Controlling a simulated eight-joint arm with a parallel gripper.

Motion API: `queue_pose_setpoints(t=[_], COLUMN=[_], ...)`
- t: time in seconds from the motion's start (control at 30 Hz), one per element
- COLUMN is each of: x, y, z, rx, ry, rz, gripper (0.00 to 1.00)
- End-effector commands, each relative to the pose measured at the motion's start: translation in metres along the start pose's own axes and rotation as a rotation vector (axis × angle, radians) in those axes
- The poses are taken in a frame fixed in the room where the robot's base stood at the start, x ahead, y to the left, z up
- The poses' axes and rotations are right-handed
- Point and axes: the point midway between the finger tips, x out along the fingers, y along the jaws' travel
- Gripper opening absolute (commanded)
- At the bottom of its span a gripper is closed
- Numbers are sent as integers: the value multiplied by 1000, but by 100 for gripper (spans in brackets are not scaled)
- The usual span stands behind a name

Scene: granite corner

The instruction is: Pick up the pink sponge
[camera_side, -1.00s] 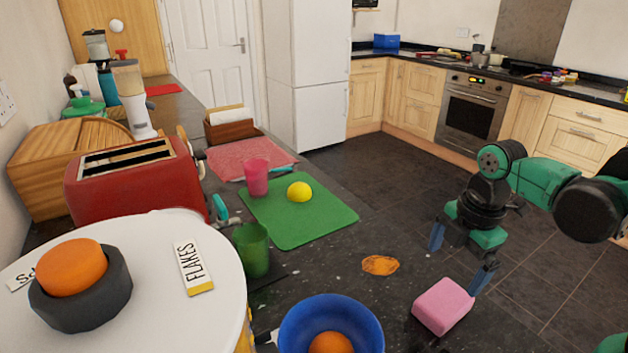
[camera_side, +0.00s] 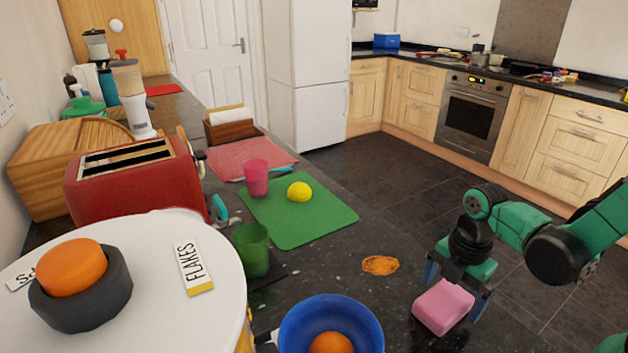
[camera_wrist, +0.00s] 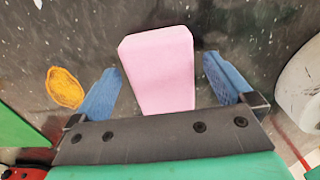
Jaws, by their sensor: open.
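The pink sponge (camera_side: 443,306) is a block lying on the dark speckled counter at the lower right of the side view. In the wrist view the sponge (camera_wrist: 160,68) shows in the middle, between the two blue fingers. My gripper (camera_side: 455,285) is low at the sponge, with one finger on its far left side and the other behind its right side. My gripper (camera_wrist: 168,85) is open, and a gap shows between each finger and the sponge. The sponge's end nearest the palm is hidden behind the grey bracket in the wrist view.
An orange flat piece (camera_side: 380,265) lies left of the sponge. A blue bowl (camera_side: 300,322) with an orange in it (camera_side: 331,343) stands further left. A green mat (camera_side: 330,222) holds a yellow lemon (camera_side: 300,191) and a pink cup (camera_side: 256,178).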

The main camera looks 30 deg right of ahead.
Motion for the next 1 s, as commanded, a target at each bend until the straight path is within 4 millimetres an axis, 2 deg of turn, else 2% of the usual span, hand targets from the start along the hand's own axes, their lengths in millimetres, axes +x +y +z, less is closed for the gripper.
queue_pose_setpoints(t=[0.3,0.33,0.5,0.6,1.0], x=[2,2,2,2,0], y=[0,0,0,0,0], z=[0,0,0,0,0], rx=[0,0,0,0,0], ry=[0,0,0,0,0], rz=[0,0,0,0,0], gripper=[100,97,49,26,26])
